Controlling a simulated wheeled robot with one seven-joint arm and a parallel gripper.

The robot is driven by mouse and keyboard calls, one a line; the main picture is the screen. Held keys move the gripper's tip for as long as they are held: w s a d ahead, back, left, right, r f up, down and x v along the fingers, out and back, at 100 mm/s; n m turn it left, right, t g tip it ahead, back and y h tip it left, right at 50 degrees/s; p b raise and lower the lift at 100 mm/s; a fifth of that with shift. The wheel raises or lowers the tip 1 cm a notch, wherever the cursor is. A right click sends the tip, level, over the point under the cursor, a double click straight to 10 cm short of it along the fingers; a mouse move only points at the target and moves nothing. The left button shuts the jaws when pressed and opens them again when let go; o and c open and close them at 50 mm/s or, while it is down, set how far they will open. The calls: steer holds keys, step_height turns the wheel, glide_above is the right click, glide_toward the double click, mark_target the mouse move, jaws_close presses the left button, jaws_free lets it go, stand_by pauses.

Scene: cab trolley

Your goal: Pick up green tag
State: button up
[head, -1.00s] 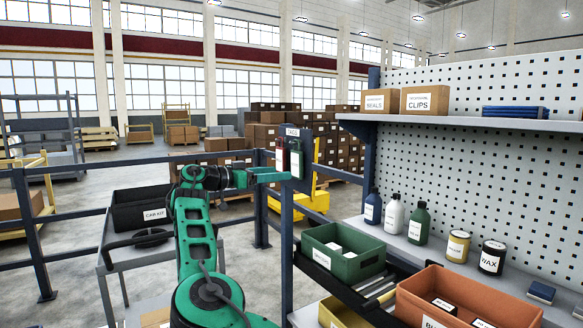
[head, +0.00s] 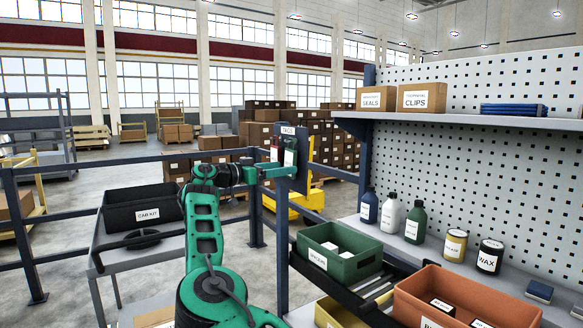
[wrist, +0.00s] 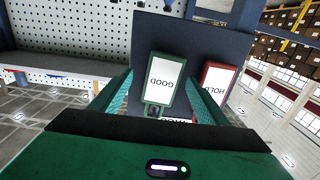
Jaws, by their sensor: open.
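The green tag (wrist: 152,105), with a white label reading GOOD, hangs on a dark upright board (wrist: 190,45). In the head view the green tag (head: 290,158) is small and partly behind my gripper. A red tag (wrist: 205,80) labelled HOLD hangs beside it, to the right in the wrist view. My gripper (wrist: 163,92) is open, with its green fingers pointing at the board. In the wrist view one finger lies on each side of the green tag, and the right finger lies between the two tags. I cannot tell whether the fingers touch it.
A shelf unit with a pegboard (head: 470,170) stands to the right, holding bottles, cans and a green bin (head: 345,268). A black CAB KIT bin (head: 120,215) sits on a trolley at left. Railings run behind the arm.

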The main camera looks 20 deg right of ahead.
mark_target(289, 162)
steer(key=x, duration=0.3)
steer(key=shift+r, duration=0.1)
steer(key=c, duration=1.2)
steer(key=shift+r, duration=0.1)
steer(key=shift+r, duration=0.6)
steer(key=v, duration=1.8)
steer(key=shift+a+r, duration=0.1)
steer(key=shift+r, duration=0.05)
